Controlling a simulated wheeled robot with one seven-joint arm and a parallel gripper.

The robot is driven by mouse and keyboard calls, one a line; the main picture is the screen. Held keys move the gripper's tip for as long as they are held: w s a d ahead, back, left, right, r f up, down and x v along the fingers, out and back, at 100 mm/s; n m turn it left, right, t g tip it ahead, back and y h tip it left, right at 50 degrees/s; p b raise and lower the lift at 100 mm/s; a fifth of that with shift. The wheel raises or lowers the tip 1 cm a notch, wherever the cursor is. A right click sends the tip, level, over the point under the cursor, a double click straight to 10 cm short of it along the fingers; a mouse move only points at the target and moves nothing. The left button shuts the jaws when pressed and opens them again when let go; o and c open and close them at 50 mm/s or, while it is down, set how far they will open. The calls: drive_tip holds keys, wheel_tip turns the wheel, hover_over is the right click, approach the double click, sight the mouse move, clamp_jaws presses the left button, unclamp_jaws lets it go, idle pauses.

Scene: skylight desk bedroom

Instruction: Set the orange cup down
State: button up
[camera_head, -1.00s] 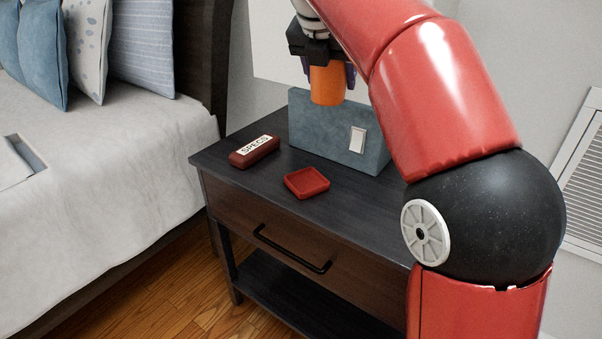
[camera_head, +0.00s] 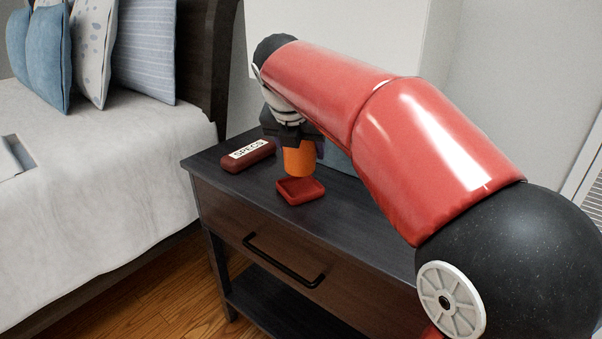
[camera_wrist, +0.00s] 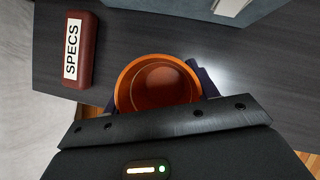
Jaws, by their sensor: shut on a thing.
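The orange cup (camera_head: 299,160) is upright in my gripper (camera_head: 296,146), just behind and above the small red square tray (camera_head: 290,193) on the nightstand. In the wrist view I look down into the open mouth of the cup (camera_wrist: 157,86), with dark fingers of my gripper (camera_wrist: 160,92) at its sides. My gripper is shut on the cup. The cup's base overlaps the tray's back edge in the head view; I cannot tell whether they touch. The tray is hidden behind the cup in the wrist view.
A dark red case labelled SPECS (camera_head: 247,156) lies left of the tray on the nightstand (camera_head: 345,217). A blue-grey box (camera_head: 338,158) stands behind, mostly hidden by my arm; its edge shows in the wrist view (camera_wrist: 232,6). A bed (camera_head: 100,180) is at the left.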

sight(300, 164)
drive_tip(key=shift+f+b, duration=0.55)
drive_tip(key=shift+f, duration=1.7)
drive_tip(key=shift+f, duration=0.15)
drive_tip(key=o, duration=1.1)
drive_tip(key=shift+o, duration=0.2)
drive_tip(key=shift+s+r, duration=0.1)
drive_tip(key=shift+r, duration=0.3)
drive_tip(key=p+v, duration=0.2)
drive_tip(key=v, duration=0.9)
drive_tip(key=shift+r, duration=0.2)
